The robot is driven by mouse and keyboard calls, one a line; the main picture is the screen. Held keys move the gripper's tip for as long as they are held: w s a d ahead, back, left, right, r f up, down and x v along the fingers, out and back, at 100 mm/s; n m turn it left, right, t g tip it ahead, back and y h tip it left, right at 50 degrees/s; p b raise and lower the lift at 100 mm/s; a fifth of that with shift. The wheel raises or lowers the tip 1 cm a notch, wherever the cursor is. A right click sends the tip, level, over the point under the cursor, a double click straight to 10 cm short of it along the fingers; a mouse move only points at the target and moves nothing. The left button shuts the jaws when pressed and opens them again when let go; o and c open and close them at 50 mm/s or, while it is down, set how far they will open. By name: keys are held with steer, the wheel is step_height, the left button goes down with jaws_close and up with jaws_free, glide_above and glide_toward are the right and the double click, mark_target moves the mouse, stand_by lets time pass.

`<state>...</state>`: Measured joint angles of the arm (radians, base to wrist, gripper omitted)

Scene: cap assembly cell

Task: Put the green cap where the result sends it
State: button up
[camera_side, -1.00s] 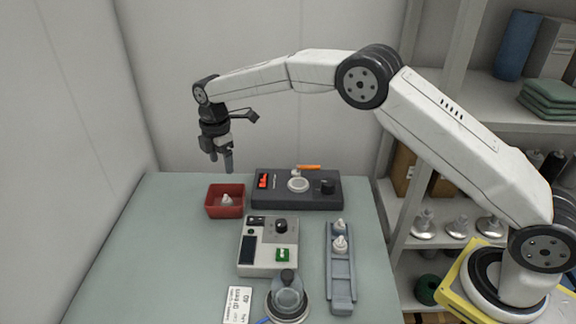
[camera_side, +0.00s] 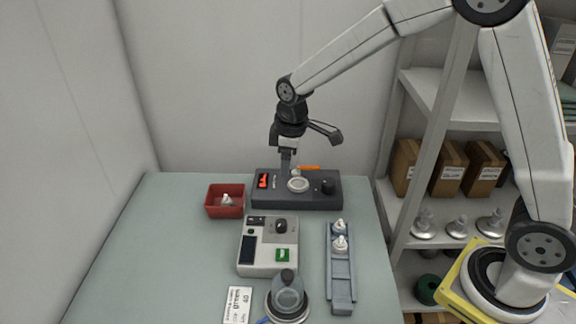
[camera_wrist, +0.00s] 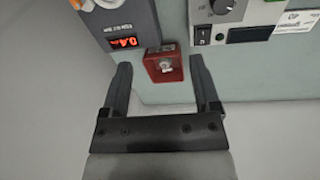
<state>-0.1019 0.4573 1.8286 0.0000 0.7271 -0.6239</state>
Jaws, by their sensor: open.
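I cannot make out a green cap for certain. A small green square (camera_side: 282,255) with a pale mark sits on the front right of the light grey tester (camera_side: 268,262). White caps (camera_side: 340,243) stand in the grey rack (camera_side: 342,285), and a small white piece (camera_side: 227,200) lies in the red bin (camera_side: 211,210). My gripper (camera_side: 289,172) is over the dark meter (camera_side: 325,203), near its pale round pan (camera_side: 298,185). In the wrist view my gripper (camera_wrist: 163,88) is open and empty, with the red bin (camera_wrist: 153,75) beyond the fingers.
The meter's red display (camera_side: 263,181) is lit. Shelves (camera_side: 445,205) with boxes stand at right. The table's left side (camera_side: 150,255) is clear.

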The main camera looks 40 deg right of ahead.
steer(key=s+d+f+m, duration=0.1)
steer(key=s+m, duration=0.3)
steer(key=s, duration=0.5)
steer(key=s+d+f+m+t, duration=0.1)
steer(key=s+d+m, duration=0.2)
steer(key=s, duration=0.6)
steer(key=shift+s+d+m, duration=0.15)
steer(key=shift+d+m, duration=0.2)
steer(key=shift+m, duration=0.35)
